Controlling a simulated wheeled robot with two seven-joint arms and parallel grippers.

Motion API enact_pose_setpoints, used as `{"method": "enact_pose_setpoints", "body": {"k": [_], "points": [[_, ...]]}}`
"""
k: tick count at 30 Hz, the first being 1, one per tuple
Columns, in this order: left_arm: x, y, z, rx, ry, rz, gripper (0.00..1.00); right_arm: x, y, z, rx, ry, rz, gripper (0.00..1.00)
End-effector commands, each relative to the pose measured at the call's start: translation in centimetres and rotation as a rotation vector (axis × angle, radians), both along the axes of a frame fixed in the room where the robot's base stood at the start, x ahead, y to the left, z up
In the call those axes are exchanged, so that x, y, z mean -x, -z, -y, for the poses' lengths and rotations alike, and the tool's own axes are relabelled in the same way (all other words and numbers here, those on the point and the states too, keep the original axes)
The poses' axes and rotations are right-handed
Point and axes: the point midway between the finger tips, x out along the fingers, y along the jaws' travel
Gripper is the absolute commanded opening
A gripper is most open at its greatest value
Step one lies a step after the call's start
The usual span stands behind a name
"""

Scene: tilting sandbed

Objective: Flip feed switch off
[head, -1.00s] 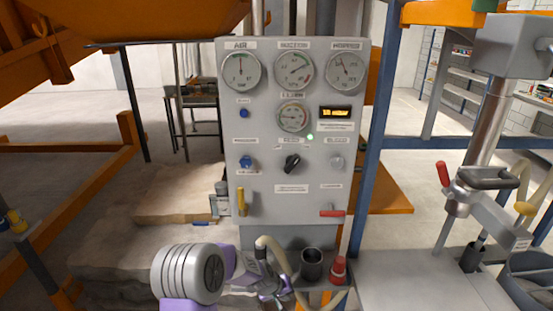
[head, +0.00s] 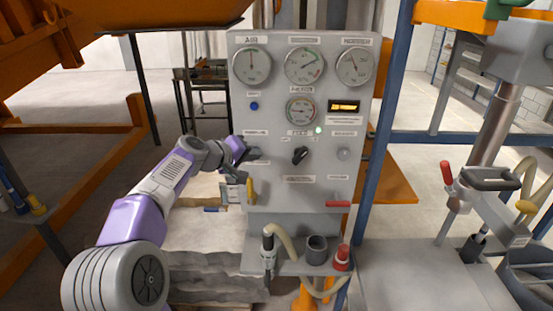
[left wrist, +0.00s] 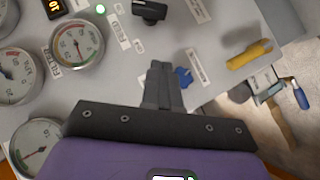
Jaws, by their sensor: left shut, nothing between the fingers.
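The feed switch, a black rotary knob (head: 300,155), sits mid-panel under a small label, its grip tilted toward the upper right. It also shows at the top edge of the left wrist view (left wrist: 150,10), partly cut off. A green lamp (head: 319,130) glows above it. My left gripper (head: 254,154) is shut and empty, in front of the panel to the left of the knob, and hides the blue knob in the head view. In the left wrist view its closed fingers (left wrist: 160,68) are beside the blue knob (left wrist: 184,77); contact cannot be told. My right gripper is not in view.
The grey panel (head: 240,120) carries several gauges, a yellow lever (head: 251,190) and a red lever (head: 338,204). Below it a shelf holds a dark cup (head: 316,249), a red-capped item (head: 342,257) and a hose. A blue post (head: 380,130) stands right of the panel.

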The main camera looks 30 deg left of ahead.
Motion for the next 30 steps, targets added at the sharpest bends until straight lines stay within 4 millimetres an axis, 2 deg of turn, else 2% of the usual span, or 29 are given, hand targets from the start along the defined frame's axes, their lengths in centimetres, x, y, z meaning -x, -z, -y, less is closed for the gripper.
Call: {"method": "enact_pose_setpoints", "body": {"k": [5,16,21,30], "points": [[-2.2,1.1,0.4,0.002,0.003,-0.003,0.0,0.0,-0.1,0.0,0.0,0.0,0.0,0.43],[-9.1,4.1,1.4,0.0,0.003,-0.004,0.0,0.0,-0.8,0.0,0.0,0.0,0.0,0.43],[-10.0,5.6,3.2,0.0,0.003,-0.001,0.0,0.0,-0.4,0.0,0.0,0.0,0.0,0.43],[-10.6,6.3,4.1,0.0,0.001,0.0,0.0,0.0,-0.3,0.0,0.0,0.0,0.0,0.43]]}}
